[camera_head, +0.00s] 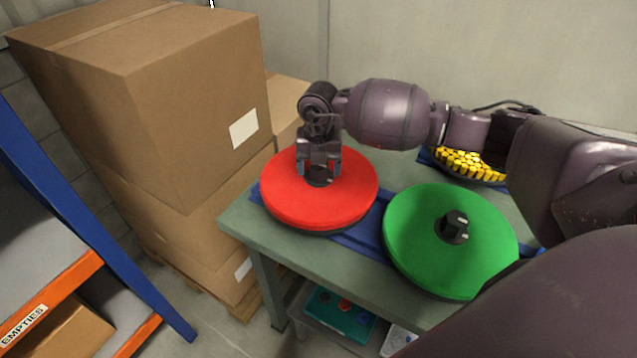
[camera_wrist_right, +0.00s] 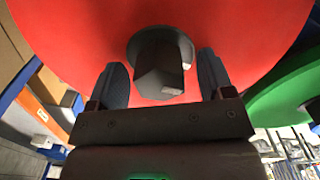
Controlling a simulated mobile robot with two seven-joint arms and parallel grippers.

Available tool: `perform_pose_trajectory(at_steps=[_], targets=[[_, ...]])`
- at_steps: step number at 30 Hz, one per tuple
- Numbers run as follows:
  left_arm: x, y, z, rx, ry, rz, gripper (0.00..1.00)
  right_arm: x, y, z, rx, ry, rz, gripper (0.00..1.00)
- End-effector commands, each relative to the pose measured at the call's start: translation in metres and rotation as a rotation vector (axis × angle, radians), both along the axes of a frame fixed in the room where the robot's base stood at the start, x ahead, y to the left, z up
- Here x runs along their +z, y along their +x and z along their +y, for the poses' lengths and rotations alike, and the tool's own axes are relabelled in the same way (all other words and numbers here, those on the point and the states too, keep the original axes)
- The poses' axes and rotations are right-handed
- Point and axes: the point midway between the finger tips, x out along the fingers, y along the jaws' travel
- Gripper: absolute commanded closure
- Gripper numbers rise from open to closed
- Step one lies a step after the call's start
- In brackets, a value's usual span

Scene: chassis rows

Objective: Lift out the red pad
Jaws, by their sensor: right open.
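The red pad (camera_head: 322,207) is a thick round disc lying on a dark base at the left end of the table. My right gripper (camera_head: 320,172) is over its middle, pointing down, with its fingers on either side of the pad's dark knob. In the right wrist view the red pad (camera_wrist_right: 90,35) fills the top, and the black knob (camera_wrist_right: 162,65) shows between the two open fingers of the right gripper (camera_wrist_right: 162,80). Gaps show on both sides of the knob, so the fingers are apart from it. My left gripper is not in view.
A green pad (camera_head: 425,240) with a black knob sits close to the right of the red one. A bowl of yellow pieces (camera_head: 468,165) stands behind it. Cardboard boxes (camera_head: 150,110) are stacked at left. The green-grey table (camera_head: 240,215) has a shelf below with a teal tray (camera_head: 340,312).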

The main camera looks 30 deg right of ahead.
Motion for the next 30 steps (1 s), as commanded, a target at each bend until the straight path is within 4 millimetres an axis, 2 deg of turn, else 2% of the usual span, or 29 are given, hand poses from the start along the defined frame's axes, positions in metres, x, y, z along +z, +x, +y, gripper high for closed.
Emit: perform_pose_trajectory(at_steps=[2,8,11,23,30], targets=[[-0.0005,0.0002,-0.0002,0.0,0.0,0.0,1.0,-0.0071,-0.0001,0.0,0.0,0.0,0.001,0.26],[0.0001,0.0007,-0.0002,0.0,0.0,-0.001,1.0,-0.0069,0.0,-0.0001,0.0,-0.001,-0.001,0.26],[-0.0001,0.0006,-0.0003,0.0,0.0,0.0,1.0,-0.0067,0.0,-0.0001,0.0,-0.001,-0.001,0.38],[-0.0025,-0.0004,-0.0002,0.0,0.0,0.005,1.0,-0.0066,0.0,-0.0001,0.0,-0.001,-0.001,0.99],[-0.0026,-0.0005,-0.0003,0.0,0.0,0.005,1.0,-0.0047,0.0011,0.0001,0.0,0.001,-0.004,1.0]])
